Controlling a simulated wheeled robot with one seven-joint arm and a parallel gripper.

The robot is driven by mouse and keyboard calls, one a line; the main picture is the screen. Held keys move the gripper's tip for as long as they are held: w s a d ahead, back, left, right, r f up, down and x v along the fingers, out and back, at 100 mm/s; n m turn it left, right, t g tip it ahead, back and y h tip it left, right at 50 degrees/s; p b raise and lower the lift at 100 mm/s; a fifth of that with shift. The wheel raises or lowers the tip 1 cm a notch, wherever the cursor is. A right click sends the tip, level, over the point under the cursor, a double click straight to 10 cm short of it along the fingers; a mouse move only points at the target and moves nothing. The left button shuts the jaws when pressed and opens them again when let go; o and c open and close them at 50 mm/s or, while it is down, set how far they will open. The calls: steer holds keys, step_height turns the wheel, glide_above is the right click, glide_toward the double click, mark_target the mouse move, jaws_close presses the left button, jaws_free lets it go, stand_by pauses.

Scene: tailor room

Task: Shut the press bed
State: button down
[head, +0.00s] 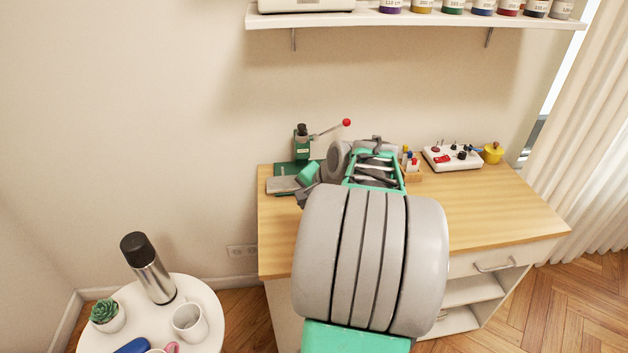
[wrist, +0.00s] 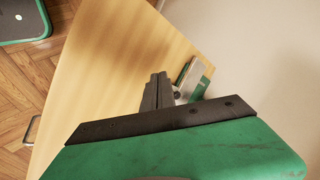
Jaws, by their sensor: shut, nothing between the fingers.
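The green hand press (head: 303,152) stands at the back left corner of the wooden desk, with a lever ending in a red knob. Its flat grey bed (head: 281,185) sticks out to the left, toward the desk's left edge. My gripper (head: 302,201) is just right of and in front of the bed, with its dark fingers together and empty. In the wrist view, the fingers (wrist: 157,76) are closed, and part of the green and grey press (wrist: 201,87) shows just beyond them. I cannot tell whether the fingers touch the bed. My arm hides part of the press base.
On the desk (head: 490,205) are a small wooden holder (head: 412,175), a white control box (head: 452,158) and a yellow pot (head: 493,153). A shelf with jars (head: 420,17) hangs above. A round side table (head: 208,310) with a flask (head: 147,268) stands front left.

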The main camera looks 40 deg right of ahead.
steer(key=s+d+r+m+t+h, duration=0.1)
steer(key=s+d+m, duration=0.25)
steer(key=d, duration=0.55)
steer(key=x, duration=0.6)
steer(key=w+p+x, duration=0.1)
steer(key=x, duration=0.3)
steer(key=shift+a+r, duration=0.4)
steer(key=w, duration=0.2)
steer(key=w+f, duration=0.1)
steer(key=shift+w+d+m, duration=0.25)
steer(key=shift+w+d, duration=0.1)
steer(key=shift+w, duration=0.05)
steer(key=shift+w, duration=0.1)
